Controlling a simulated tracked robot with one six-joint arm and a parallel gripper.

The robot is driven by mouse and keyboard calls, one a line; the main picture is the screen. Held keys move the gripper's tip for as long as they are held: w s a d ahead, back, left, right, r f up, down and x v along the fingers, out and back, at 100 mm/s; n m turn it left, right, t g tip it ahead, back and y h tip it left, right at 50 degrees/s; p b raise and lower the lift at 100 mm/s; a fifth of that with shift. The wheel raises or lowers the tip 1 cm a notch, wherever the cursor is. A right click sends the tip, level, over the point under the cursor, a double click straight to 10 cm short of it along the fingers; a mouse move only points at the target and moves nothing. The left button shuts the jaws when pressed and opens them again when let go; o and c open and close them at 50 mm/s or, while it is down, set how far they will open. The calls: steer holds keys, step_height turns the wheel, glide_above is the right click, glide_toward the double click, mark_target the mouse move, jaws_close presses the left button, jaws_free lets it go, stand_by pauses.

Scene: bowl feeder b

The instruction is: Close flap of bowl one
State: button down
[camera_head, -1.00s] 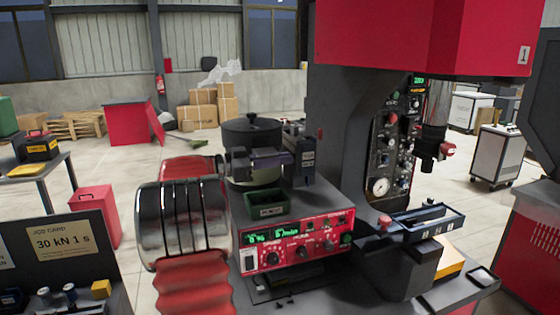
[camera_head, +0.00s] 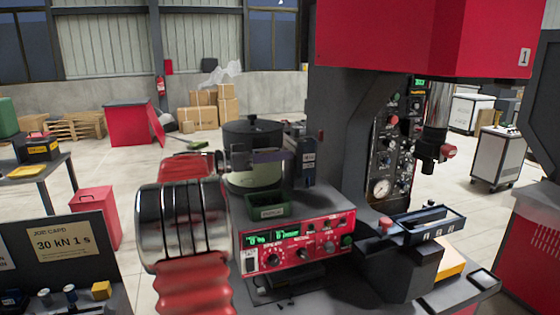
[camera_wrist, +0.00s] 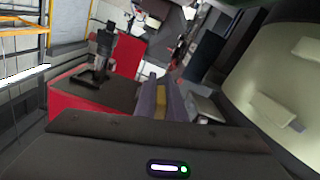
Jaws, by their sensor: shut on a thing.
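The feeder bowl is a pale drum (camera_head: 254,178) with a dark upper part (camera_head: 252,136) and a knob on top. It stands behind the red control panel. Its pale wall with raised tabs (camera_wrist: 285,75) fills the right of the wrist view. My gripper (camera_head: 282,156) reaches across the bowl's front from the left. In the wrist view its two fingers (camera_wrist: 163,100) are shut on a small yellowish piece (camera_wrist: 161,92). I cannot tell whether this piece is the flap, and no flap shows clearly in either view.
A green tray (camera_head: 268,208) sits in front of the bowl, above the red control panel (camera_head: 293,241). The machine's dark column (camera_head: 345,140) and red head (camera_head: 425,40) stand close on the right. A job card board (camera_head: 60,240) is at lower left.

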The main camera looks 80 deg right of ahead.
steer(key=shift+w+d+r+n, duration=0.2)
steer(key=shift+d+r+n, duration=0.25)
steer(key=shift+n, duration=1.5)
steer(key=shift+w+d+r+n, duration=0.25)
steer(key=shift+d+r+n, duration=0.25)
steer(key=shift+n, duration=1.5)
steer(key=shift+w+d+r+n, duration=0.2)
steer(key=shift+d+r+n, duration=0.25)
steer(key=shift+n, duration=1.5)
steer(key=c, duration=2.2)
jaws_free()
steer(key=shift+o, duration=0.4)
steer(key=shift+w, duration=0.1)
